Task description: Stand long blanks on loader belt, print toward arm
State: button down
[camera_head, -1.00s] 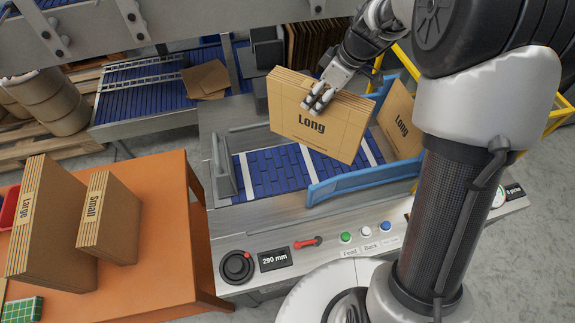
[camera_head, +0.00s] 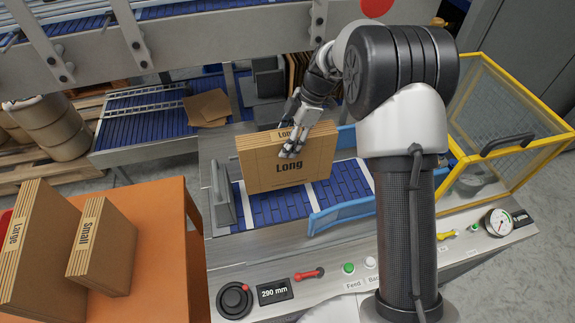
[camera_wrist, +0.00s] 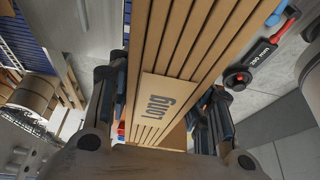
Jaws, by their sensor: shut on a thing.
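My gripper (camera_head: 296,140) is shut on the top edge of a stack of brown cardboard blanks marked Long (camera_head: 262,172). The stack is upright over the left part of the blue loader belt (camera_head: 339,188), its printed Long face toward the camera. Whether its bottom edge touches the belt I cannot tell. In the wrist view the fingers press on both sides of the held stack (camera_wrist: 195,50), with Long also printed on its edge.
Blue guide walls (camera_head: 343,215) stand at the belt's right, a grey end plate (camera_head: 223,195) at its left. A yellow-framed guard (camera_head: 510,130) stands right.

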aim_at(288, 161)
jog(key=shift+f+b, duration=0.85)
jog(key=shift+f, duration=3.65)
jog(key=shift+f, duration=0.15)
jog(key=c, duration=0.8)
grip_release()
jog(key=shift+r, duration=0.2)
jog(key=p+v, duration=0.3)
jog(key=v, duration=0.9)
jog(key=shift+r, duration=0.1)
